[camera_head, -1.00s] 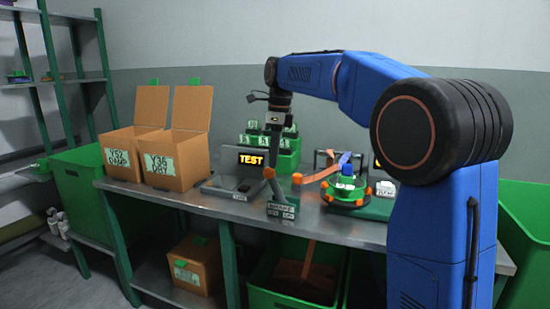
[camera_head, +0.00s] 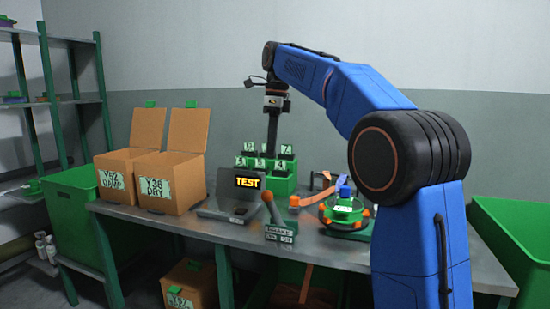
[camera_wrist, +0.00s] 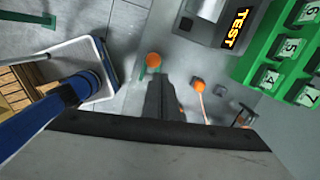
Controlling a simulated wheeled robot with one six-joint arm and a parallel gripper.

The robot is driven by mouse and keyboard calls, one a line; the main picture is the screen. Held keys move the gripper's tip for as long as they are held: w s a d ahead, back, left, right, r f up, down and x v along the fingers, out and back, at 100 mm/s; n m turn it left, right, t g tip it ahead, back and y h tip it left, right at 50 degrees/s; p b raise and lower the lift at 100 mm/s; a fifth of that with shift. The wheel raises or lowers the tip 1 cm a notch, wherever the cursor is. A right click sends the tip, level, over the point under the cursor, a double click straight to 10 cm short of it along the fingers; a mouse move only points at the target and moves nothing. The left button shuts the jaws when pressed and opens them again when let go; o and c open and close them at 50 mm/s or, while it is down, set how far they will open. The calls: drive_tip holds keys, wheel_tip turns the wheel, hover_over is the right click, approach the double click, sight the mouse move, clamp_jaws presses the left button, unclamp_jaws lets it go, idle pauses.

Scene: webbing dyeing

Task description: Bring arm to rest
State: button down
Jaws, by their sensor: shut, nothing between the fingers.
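My arm is blue with black joints and stands at the right of the head view. My gripper (camera_head: 272,143) points straight down in front of the green numbered rack (camera_head: 280,180), above the table, with its narrow dark fingers together and nothing between them. In the wrist view my gripper (camera_wrist: 168,95) also shows as a dark closed pair of fingers, with the table below it. An orange-knobbed lever (camera_wrist: 153,60) and a second orange knob (camera_wrist: 199,85) lie beneath and beside the fingers, apart from them.
The metal table (camera_head: 220,228) holds two open cardboard boxes (camera_head: 172,182), a TEST display device (camera_head: 236,190), the lever (camera_head: 270,205) on its labelled base, and a round green fixture (camera_head: 344,212) with orange parts. Green bins (camera_head: 515,245) stand beside the table. A shelf (camera_head: 50,90) is at left.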

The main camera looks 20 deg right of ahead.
drive_tip(key=shift+w+a+r, duration=0.1)
drive_tip(key=shift+a+r, duration=0.05)
drive_tip(key=shift+r, duration=0.2)
